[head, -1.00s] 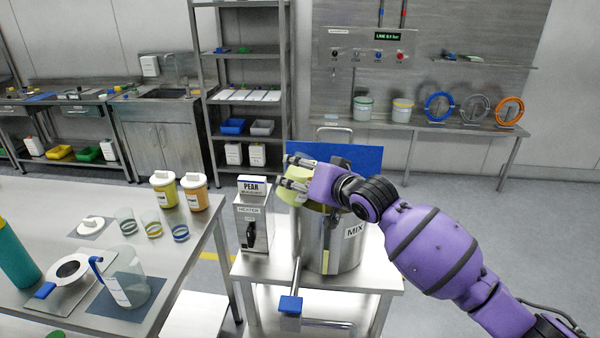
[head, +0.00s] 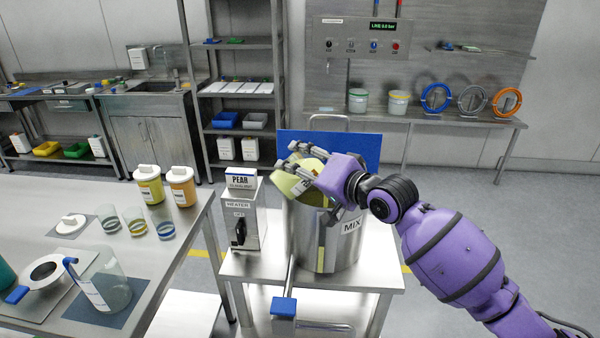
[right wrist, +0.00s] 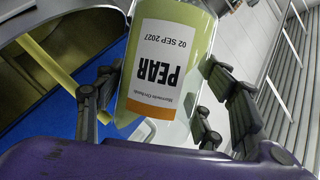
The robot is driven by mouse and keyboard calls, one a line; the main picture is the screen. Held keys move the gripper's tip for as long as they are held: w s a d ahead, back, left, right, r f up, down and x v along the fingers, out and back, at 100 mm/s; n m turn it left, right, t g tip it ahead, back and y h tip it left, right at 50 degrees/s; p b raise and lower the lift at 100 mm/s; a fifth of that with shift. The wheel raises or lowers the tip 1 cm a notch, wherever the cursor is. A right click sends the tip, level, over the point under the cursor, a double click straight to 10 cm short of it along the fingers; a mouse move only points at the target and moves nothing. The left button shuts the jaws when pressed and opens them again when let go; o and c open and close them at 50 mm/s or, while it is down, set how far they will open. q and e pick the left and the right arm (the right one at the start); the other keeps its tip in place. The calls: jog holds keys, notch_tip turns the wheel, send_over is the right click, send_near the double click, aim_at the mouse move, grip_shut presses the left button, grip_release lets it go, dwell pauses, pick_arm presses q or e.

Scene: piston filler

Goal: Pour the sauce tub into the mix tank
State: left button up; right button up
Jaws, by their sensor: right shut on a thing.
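The sauce tub (head: 288,187), yellow-green with a white PEAR label, is tilted over the open top of the steel mix tank (head: 322,240). In the right wrist view the tub (right wrist: 172,60) fills the middle, its label upside down. My right gripper (head: 308,163) is shut on the tub, with fingers on both sides of it in the wrist view (right wrist: 165,105). A yellow-green strip (right wrist: 55,68) shows beside the tub in the wrist view; I cannot tell if it is flowing sauce. The tank's inside is mostly hidden in the head view. My left gripper is not in view.
A heater box (head: 243,222) with a PEAR sign stands just left of the tank on the steel stand (head: 375,272). A blue panel (head: 345,147) is behind the tank. The left table (head: 185,235) holds lidded tubs, small cups and a clear jug (head: 105,280).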

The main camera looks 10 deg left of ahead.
jog(key=shift+w+d+m+y+b, duration=0.25)
jog(key=shift+d+m+y+b, duration=0.15)
jog(key=shift+m+b, duration=0.2)
jog(key=shift+d+f+m+y, duration=0.1)
jog(key=shift+m+y, duration=0.2)
jog(key=shift+m, duration=0.6)
jog(key=shift+w+d+f+m+y, duration=0.15)
jog(key=shift+m+y, duration=0.15)
jog(key=shift+m, duration=0.3)
jog(key=m, duration=0.1)
jog(key=m+b, duration=0.1)
jog(key=d+m+t, duration=0.1)
jog(key=shift+w+f+y+b, duration=0.25)
jog(key=shift+f+y+b, duration=0.05)
jog(key=shift+y, duration=0.1)
jog(key=shift+w+d+f+m+b, duration=0.1)
jog(key=shift+w+d+m+b, duration=0.15)
jog(key=shift+m, duration=0.45)
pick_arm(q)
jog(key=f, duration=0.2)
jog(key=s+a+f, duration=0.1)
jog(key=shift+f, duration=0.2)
pick_arm(e)
jog(key=shift+t, duration=0.3)
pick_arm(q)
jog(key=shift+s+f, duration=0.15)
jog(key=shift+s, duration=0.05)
